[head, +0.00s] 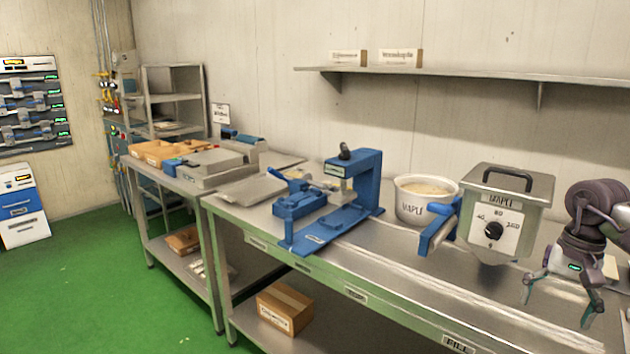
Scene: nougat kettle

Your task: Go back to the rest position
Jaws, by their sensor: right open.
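My right gripper (560,303) is at the right edge of the head view, with its fingers spread and pointing down over the steel table (400,285). Nothing shows between its fingers. The steel kettle (510,210) with a dial and a black lid handle is just left of the gripper, apart from it. A white tub marked MAPLE (424,200), with pale contents, stands left of the kettle. A blue press (350,200) stands further left on the table. My left gripper is not in view.
A wall shelf (450,73) runs above the table and carries two small boxes. A cardboard box (285,308) sits on the lower shelf. A second table at the left holds trays and a metal device (208,168). The green floor (90,290) at the left is clear.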

